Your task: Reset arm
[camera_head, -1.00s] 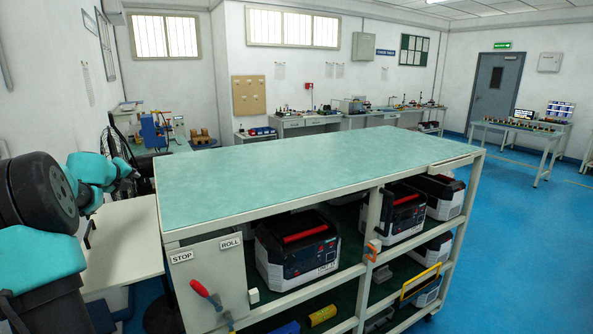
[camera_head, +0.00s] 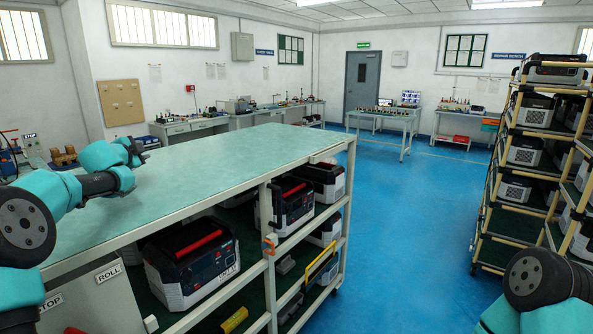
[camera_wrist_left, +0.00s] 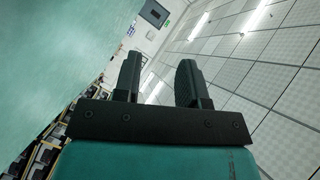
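My left arm comes in from the left in the head view and reaches over the near left part of the green-topped cart (camera_head: 210,170). My left gripper (camera_head: 142,148) is small and dark there, above or beside the far left edge of the top. In the left wrist view the left gripper's two black fingers (camera_wrist_left: 158,65) stand apart with nothing between them. My right arm shows at the lower right of the head view, but its gripper is out of view.
Black and white units with red handles (camera_head: 190,255) sit on the cart's lower shelves. A tall rack (camera_head: 487,190) of similar units stands at the right. Blue floor (camera_head: 415,215) lies open between cart and rack. Workbenches (camera_head: 385,115) line the back.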

